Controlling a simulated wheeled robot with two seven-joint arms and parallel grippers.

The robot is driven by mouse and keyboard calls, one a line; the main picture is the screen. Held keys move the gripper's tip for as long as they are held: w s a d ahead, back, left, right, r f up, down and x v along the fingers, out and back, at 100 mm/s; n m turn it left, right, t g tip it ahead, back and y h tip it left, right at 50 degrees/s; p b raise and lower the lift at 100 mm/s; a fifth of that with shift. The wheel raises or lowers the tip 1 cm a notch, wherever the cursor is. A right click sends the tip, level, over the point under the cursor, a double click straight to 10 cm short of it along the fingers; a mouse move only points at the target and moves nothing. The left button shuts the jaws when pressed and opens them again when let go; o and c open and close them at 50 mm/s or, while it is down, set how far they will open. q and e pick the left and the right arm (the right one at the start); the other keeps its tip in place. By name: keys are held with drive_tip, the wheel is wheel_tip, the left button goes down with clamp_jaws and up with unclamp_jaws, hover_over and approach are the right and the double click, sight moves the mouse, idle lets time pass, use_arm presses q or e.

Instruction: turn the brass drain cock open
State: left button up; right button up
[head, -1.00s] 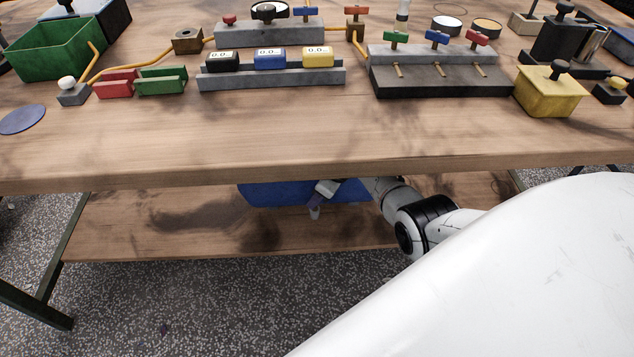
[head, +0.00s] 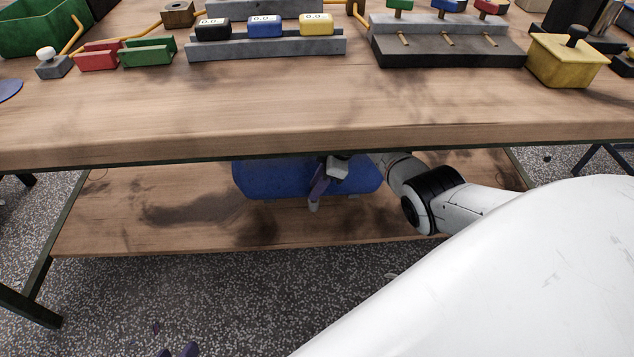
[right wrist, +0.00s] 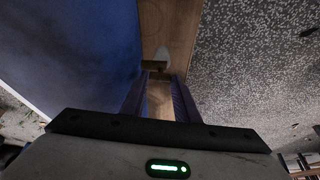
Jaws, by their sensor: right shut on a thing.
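The blue tank (head: 270,180) sits on the lower shelf under the bench. My right gripper (head: 318,185) is under the bench top at the tank's front; its purple fingers show against the tank. In the right wrist view the fingers (right wrist: 158,76) are shut on a small dark brownish bar, which looks like the drain cock (right wrist: 154,66). A pale piece lies just beyond the bar. The brass colour and the handle's angle cannot be made out. My left gripper (head: 177,351) shows only as two purple fingertips, slightly apart, at the bottom edge of the head view, with nothing seen between them.
The bench top (head: 300,105) overhangs the right arm. The lower shelf (head: 150,215) is bare left of the tank. On the bench stand a yellow box (head: 562,62), a grey rack (head: 265,48) with gauges, and red and green trays (head: 147,52). Speckled floor lies in front.

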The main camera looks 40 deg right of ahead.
drive_tip(key=shift+s, duration=0.1)
drive_tip(key=o, duration=1)
drive_tip(key=shift+o, duration=0.2)
drive_tip(key=shift+r, duration=0.1)
